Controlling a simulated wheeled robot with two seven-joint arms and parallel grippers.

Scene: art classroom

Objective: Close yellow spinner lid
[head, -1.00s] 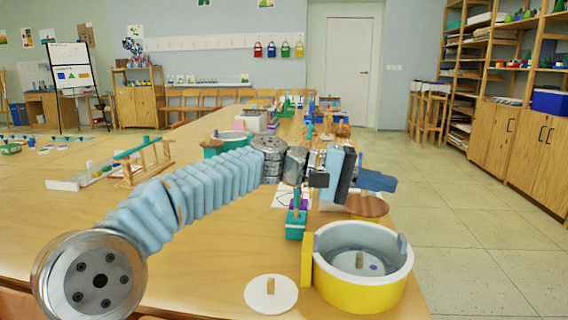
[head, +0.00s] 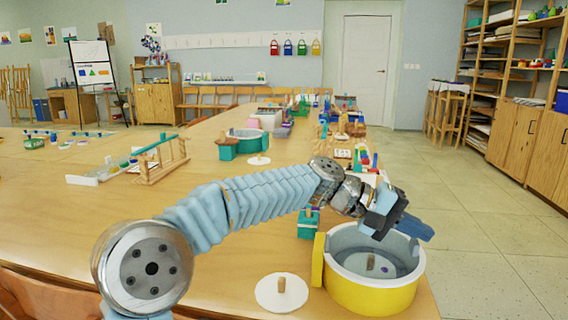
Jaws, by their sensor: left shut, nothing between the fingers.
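The yellow spinner (head: 372,296) is a round tub with a yellow outside and a white inner wall, near the table's front right edge. Its top is open and a grey disc with a small peg shows inside. A white round lid (head: 268,294) with a wooden knob lies flat on the table to the left of the spinner, apart from it. My left gripper (head: 402,222) is shut and empty, above the spinner's far right rim and hiding part of it. I cannot tell whether it touches the rim. My right gripper is not in view.
A teal box (head: 308,224) stands behind the spinner. A green tub (head: 247,139) and a wooden rack (head: 163,160) stand farther back on the table (head: 130,220). The table left of the lid lies beneath my left arm. Open floor is to the right.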

